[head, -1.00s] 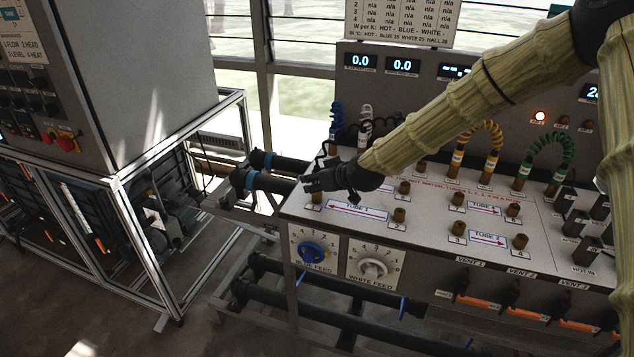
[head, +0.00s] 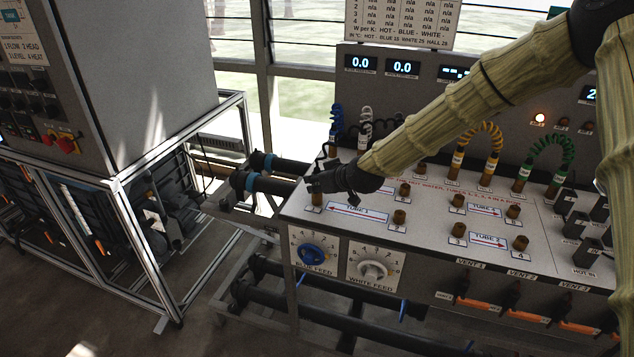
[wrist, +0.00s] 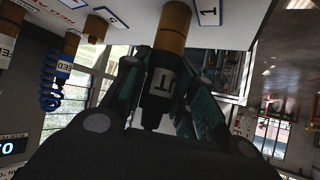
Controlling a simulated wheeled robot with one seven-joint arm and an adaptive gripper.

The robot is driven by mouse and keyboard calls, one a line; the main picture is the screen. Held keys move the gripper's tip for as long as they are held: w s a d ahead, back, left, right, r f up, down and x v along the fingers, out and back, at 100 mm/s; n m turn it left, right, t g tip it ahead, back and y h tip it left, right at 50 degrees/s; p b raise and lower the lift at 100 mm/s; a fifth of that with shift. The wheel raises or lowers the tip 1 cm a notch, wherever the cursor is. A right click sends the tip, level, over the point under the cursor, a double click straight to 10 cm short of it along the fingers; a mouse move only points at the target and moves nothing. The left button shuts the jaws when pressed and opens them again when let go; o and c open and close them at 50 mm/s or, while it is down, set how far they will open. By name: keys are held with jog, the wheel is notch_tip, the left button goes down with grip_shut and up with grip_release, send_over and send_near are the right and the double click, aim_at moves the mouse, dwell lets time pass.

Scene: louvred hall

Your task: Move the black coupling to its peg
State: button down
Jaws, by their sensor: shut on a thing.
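My gripper (head: 315,182) is at the left end of the sloping panel, just above a brass peg (head: 317,199). In the wrist view my gripper (wrist: 160,85) is shut on the black coupling (wrist: 157,105), which has a pale lettered label. The brass peg (wrist: 173,28) is in line with the coupling there, and the two seem to meet end to end; I cannot tell whether the coupling is seated. A label with the number 1 (wrist: 208,12) is beside this peg. The coupling is mostly hidden by my gripper in the head view.
Blue (head: 336,118) and white (head: 365,120) coiled hoses stand behind my gripper. Yellow (head: 482,140) and green (head: 550,150) looped hoses are to the right. Several bare brass pegs are on the panel. Dark pipes (head: 275,175) stick out at left.

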jog(key=shift+w+r, duration=0.1)
jog(key=shift+r, duration=0.1)
jog(key=shift+r+p, duration=1.85)
jog(key=shift+r, duration=1.45)
jog(key=shift+f, duration=0.1)
